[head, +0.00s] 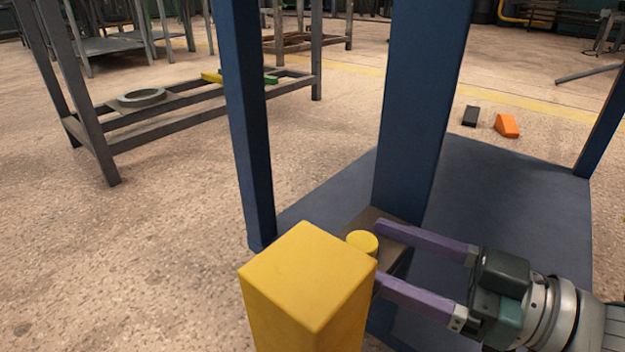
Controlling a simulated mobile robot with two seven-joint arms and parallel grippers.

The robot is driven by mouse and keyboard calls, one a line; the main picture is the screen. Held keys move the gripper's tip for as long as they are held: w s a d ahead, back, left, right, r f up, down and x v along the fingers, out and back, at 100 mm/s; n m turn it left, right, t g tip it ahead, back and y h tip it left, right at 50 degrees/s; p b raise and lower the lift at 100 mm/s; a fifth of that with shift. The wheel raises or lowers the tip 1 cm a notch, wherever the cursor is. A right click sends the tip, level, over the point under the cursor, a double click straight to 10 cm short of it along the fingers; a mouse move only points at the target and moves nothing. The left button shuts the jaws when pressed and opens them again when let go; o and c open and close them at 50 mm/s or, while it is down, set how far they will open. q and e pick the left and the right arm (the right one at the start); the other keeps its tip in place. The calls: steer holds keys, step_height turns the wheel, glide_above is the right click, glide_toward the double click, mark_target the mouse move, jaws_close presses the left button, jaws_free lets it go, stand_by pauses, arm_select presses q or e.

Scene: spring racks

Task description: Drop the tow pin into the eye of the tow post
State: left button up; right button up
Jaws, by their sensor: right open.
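A small yellow round-topped piece (362,242), which looks like the head of the tow pin, stands at a brown plate (399,233). The plate sits at the foot of a thick blue upright. The pin's lower part is hidden, so I cannot tell whether it sits in an eye. My right gripper (379,254) comes in from the right with its two purple fingers spread apart. Its fingertips are beside the yellow head, one on the far side and one on the near side. I see no clear contact. My left gripper is out of view.
A square yellow post (306,279) stands close in front of the pin head. Blue uprights (246,110) rise from a blue deck (500,215). An orange block (507,125) and a black block (470,116) lie behind it. A grey rack (108,150) stands at left; open floor lies between.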

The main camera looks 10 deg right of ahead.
steer(key=p+v, duration=0.1)
steer(key=v, duration=0.6)
steer(key=shift+a, duration=0.15)
steer(key=shift+s, duration=0.1)
